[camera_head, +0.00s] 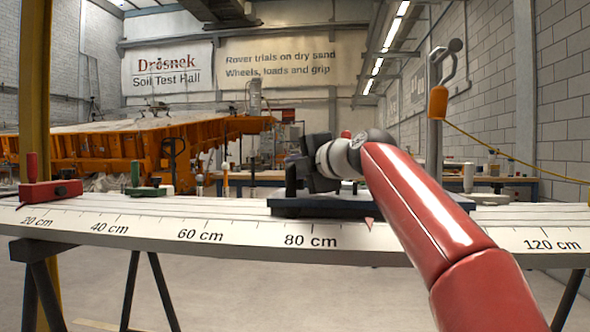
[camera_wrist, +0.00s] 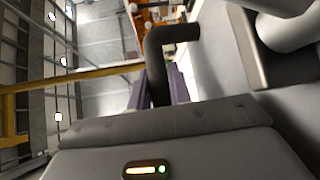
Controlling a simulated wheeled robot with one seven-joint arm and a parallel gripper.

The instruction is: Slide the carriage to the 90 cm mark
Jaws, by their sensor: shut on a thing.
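The carriage (camera_head: 290,208) is a dark blue flat plate on the long white rail, right of centre in the head view. Its small red pointer (camera_head: 369,224) hangs at the front edge, right of the 80 cm label (camera_head: 310,241), at or very near the 90 cm position. My gripper (camera_head: 294,172) is over the carriage's left part. In the wrist view, the purple fingers of my gripper (camera_wrist: 160,88) are shut on a dark bent handle (camera_wrist: 172,34). My red arm hides the scale around 100 cm.
A red clamp block (camera_head: 50,191) and a green-handled piece (camera_head: 146,189) sit on the rail at the left. The orange sandbed (camera_head: 120,150) is at the back left.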

